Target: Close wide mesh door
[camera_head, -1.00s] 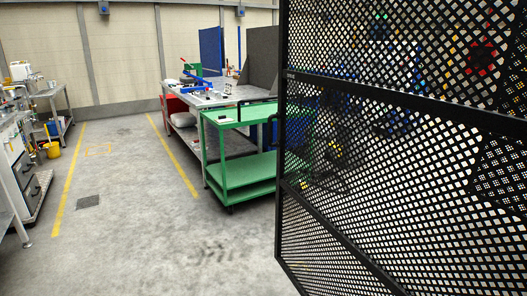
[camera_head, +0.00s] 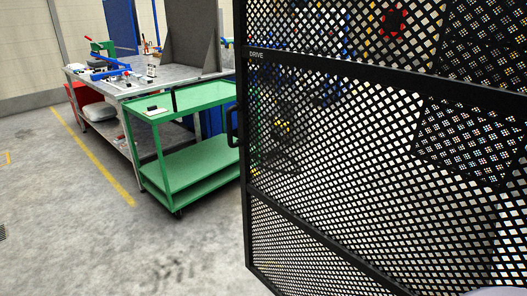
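The wide mesh door (camera_head: 340,150) fills the right half of the head view. It is a black frame with diamond mesh, and a crossbar near the top reads "DRIVE". Its free vertical edge (camera_head: 246,200) is toward the middle of the picture, with a dark handle (camera_head: 233,126) on that edge. The door stands swung out into the room. Its hinge side runs out of view at the right. Neither of my grippers is in view.
A green cart (camera_head: 190,165) stands just left of and behind the door edge. Behind it is a grey workbench (camera_head: 125,90) with clamps and tools. Red and blue items (camera_head: 393,22) show through the mesh. The grey floor (camera_head: 70,230) at left is clear, with a yellow line (camera_head: 100,165).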

